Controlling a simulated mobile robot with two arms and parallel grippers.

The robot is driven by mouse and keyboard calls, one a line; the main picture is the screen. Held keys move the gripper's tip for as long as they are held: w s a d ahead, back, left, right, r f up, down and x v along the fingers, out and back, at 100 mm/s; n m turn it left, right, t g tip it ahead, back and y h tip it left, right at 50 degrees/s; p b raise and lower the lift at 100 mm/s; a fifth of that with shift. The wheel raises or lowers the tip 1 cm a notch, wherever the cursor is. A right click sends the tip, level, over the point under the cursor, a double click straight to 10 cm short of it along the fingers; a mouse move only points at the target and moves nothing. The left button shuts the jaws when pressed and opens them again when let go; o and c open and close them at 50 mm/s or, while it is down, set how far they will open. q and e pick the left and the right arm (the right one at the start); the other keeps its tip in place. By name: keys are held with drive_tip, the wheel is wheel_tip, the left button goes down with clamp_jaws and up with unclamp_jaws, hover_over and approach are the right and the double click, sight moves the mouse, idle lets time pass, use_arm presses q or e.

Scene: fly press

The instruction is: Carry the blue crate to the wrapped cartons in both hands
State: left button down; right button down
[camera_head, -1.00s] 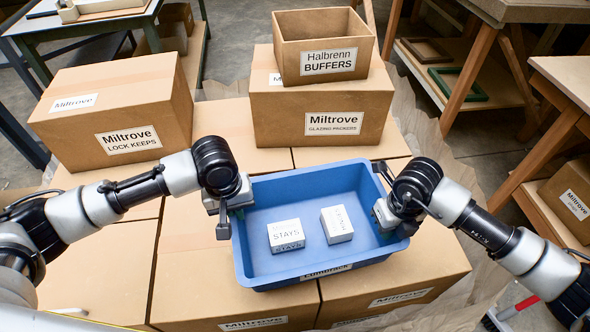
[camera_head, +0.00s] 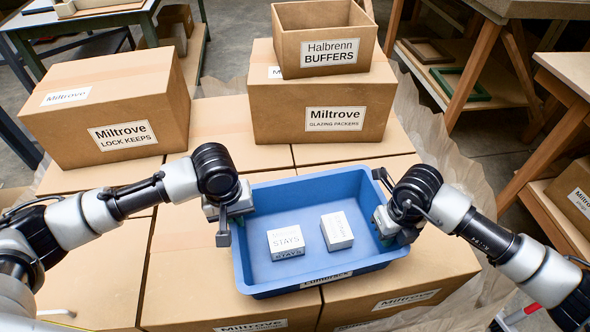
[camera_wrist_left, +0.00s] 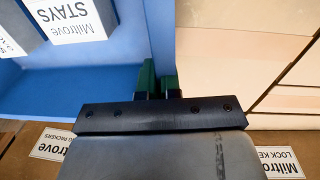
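The blue crate (camera_head: 330,279) is over the front of the wrapped cartons (camera_head: 440,265), with two small white boxes inside: a stays box (camera_head: 286,241) and another box (camera_head: 337,230). I cannot tell whether its underside touches the cartons. My left gripper (camera_head: 236,212) is shut on the crate's left wall; in the left wrist view its green fingers (camera_wrist_left: 159,80) straddle that wall. My right gripper (camera_head: 388,222) is at the crate's right wall and appears shut on it, its fingertips partly hidden.
A lock keeps carton (camera_head: 110,118) stands at the back left. A glazing packers carton (camera_head: 320,112) with an open buffers box (camera_head: 325,45) on top stands behind the crate. Wooden benches (camera_head: 550,100) stand at the right, a table (camera_head: 90,22) at the back left.

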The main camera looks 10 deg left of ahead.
use_arm(q)
drive_tip(key=c, duration=1.7)
unclamp_jaws()
drive_tip(key=shift+a+f, duration=0.1)
drive_tip(key=shift+f, duration=0.15)
drive_tip(key=shift+c, duration=0.2)
use_arm(e)
drive_tip(key=c, duration=1.7)
unclamp_jaws()
drive_tip(key=shift+d+f, duration=0.1)
drive_tip(key=shift+f, duration=0.15)
drive_tip(key=shift+c, duration=0.2)
use_arm(q)
drive_tip(key=o, duration=0.4)
drive_tip(key=shift+r, duration=0.1)
use_arm(e)
drive_tip(key=o, duration=0.4)
drive_tip(key=shift+r, duration=0.1)
drive_tip(key=shift+r, duration=0.15)
use_arm(q)
drive_tip(key=r, duration=1.2)
drive_tip(key=shift+s+a, duration=0.15)
drive_tip(key=shift+a, duration=0.2)
use_arm(e)
drive_tip(key=r, duration=1.1)
drive_tip(key=shift+w+d+r, duration=0.1)
drive_tip(key=shift+d+r, duration=0.25)
